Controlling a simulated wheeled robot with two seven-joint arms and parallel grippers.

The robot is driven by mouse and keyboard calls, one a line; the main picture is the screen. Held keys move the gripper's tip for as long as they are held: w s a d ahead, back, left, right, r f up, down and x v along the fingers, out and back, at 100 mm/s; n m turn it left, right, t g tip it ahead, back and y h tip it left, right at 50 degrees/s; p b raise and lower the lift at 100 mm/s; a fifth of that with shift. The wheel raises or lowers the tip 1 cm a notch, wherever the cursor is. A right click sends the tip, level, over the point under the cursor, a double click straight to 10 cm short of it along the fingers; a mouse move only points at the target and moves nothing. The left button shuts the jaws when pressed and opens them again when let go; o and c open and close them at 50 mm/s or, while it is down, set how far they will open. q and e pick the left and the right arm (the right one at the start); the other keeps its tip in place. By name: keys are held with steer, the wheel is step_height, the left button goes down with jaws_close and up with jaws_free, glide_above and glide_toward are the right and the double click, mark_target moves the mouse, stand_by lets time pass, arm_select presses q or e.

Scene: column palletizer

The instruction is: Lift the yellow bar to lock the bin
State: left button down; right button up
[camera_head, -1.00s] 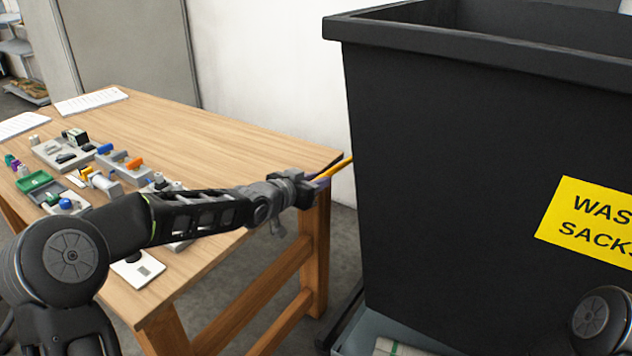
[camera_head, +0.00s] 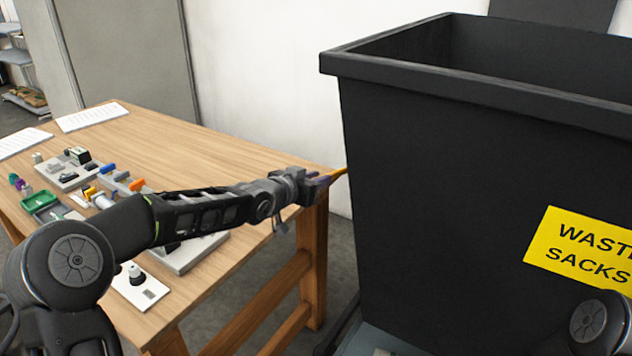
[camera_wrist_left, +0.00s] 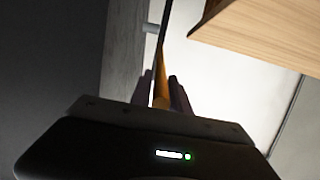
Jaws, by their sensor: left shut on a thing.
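The black bin (camera_head: 440,180) with a yellow "WASTE SACKS" label stands on the right in the head view. A short piece of the yellow bar (camera_head: 339,173) shows beside the bin's left side. My left gripper (camera_head: 325,180) is at the bar's near end, shut on it. In the left wrist view the yellow bar (camera_wrist_left: 160,75) runs between the fingers of my left gripper (camera_wrist_left: 165,95). The rest of the bar is hidden behind the bin. My right gripper is out of view.
A wooden table (camera_head: 215,150) stands on the left, close to the bin, with my left arm over it. Small fixtures, a green tray (camera_head: 40,200) and white sheets (camera_head: 92,117) lie on it. A white wall (camera_head: 260,80) is behind.

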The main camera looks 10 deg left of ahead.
arm_select(q)
steer(key=shift+r, duration=0.15)
steer(key=shift+w+r+p, duration=0.1)
steer(key=shift+r+p, duration=0.2)
steer(key=c, duration=1.1)
jaws_free()
steer(key=shift+s+a, duration=0.15)
steer(key=shift+s, duration=0.2)
steer(key=s+a+p, duration=0.1)
steer(key=s, duration=0.2)
steer(key=s+a+p, duration=0.2)
steer(key=s, duration=0.2)
steer(key=s+a+p, duration=0.1)
steer(key=s+p, duration=0.1)
steer(key=s, duration=0.2)
steer(key=shift+s+a, duration=0.2)
steer(key=shift+s, duration=0.05)
